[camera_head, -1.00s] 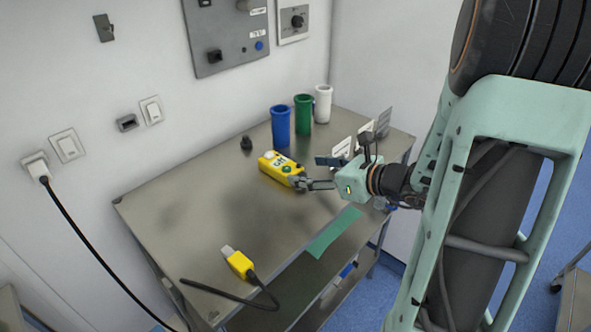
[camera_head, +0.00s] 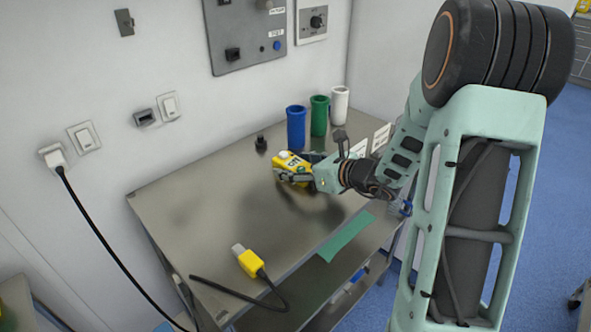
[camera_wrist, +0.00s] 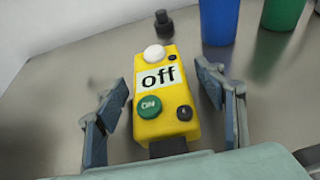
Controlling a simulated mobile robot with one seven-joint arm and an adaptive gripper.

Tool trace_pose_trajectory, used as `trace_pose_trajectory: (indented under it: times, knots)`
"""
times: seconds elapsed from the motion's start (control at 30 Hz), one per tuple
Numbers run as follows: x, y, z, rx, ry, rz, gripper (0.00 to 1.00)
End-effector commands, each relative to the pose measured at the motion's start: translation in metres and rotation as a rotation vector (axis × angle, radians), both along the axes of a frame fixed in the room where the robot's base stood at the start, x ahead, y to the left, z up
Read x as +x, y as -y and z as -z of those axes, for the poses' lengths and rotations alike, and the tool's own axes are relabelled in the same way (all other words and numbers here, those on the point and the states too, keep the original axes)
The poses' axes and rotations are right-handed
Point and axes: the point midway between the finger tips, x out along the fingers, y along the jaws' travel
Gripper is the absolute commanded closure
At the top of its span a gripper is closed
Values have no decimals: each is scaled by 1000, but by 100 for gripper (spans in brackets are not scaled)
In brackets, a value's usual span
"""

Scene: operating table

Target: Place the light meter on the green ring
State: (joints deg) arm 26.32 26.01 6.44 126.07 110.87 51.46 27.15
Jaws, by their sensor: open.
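The light meter appears to be the yellow box (camera_head: 288,160) on the metal table. In the wrist view, the light meter (camera_wrist: 165,95) shows a white dome, an "off" display, a green button and smaller black buttons. My gripper (camera_head: 293,170) is at the light meter, low over the table. In the wrist view, my gripper (camera_wrist: 160,80) is open, with one finger on each side of the meter and gaps between. I cannot make out a green ring in either view.
Blue (camera_head: 296,128), green (camera_head: 319,116) and white (camera_head: 340,104) cups stand at the table's back right. A small black knob (camera_head: 260,143) stands behind the meter. A yellow plug with black cable (camera_head: 250,263) and a green strip (camera_head: 346,236) lie near the front edge. The table's left is clear.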

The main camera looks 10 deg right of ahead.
Motion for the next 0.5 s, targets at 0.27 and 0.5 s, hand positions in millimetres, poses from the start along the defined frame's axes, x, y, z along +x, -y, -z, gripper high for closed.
trace_pose_trajectory:
  times: [0.27,0.5]
  knots:
    - [-1,1,0,0,0,0,55]
    - [-1,1,0,0,0,0,81]
